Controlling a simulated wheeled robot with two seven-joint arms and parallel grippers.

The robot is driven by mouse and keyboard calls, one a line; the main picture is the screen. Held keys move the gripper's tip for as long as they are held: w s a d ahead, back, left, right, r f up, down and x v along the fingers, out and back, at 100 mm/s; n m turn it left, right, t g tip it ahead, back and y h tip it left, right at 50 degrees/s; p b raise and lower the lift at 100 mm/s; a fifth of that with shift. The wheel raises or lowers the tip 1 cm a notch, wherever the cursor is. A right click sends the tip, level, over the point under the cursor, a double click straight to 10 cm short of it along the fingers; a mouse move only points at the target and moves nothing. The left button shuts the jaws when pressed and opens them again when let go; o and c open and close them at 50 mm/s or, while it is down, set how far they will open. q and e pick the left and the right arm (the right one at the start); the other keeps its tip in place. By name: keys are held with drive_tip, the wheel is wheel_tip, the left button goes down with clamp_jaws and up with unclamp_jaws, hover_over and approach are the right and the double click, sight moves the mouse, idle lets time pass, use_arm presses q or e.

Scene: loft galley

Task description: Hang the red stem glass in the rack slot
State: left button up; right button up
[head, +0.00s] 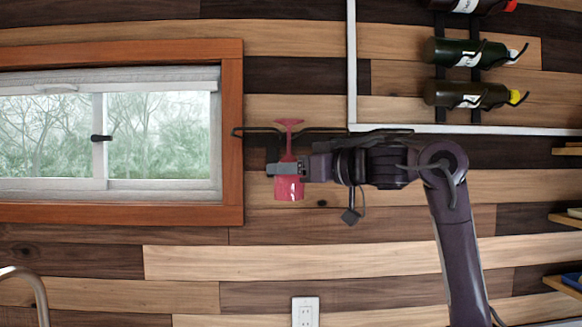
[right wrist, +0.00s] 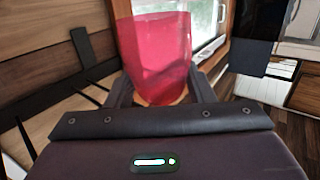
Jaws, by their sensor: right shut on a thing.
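The red stem glass (head: 289,189) is upside down in the head view, with its round foot at the top and its bowl hanging below. My right gripper (head: 287,169) is shut on it around the upper bowl or lower stem. In the right wrist view the red bowl (right wrist: 158,58) sits between the two fingers (right wrist: 160,92). The black wire rack (head: 258,131) is on the wall, its rods at about the height of the stem, just below the foot. I cannot tell whether the stem is between the rods or in front of them. My left gripper is out of view.
A window with a wooden frame (head: 232,130) is left of the rack. Several dark bottles (head: 458,52) lie in a wall holder at the upper right. A white metal strip (head: 352,60) runs down the wall. Small shelves (head: 566,220) are at the right edge.

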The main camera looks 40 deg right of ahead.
drive_tip(key=w+d+f+p, duration=0.1)
drive_tip(key=w+d, duration=0.4)
drive_tip(key=shift+w+f+p, duration=0.2)
drive_tip(key=shift+w+p, duration=0.15)
drive_tip(key=shift+w, duration=0.05)
idle(0.4)
drive_tip(key=o, duration=1.1)
drive_tip(key=b+v, duration=0.3)
drive_tip(key=v, duration=0.4)
drive_tip(key=shift+s, duration=0.4)
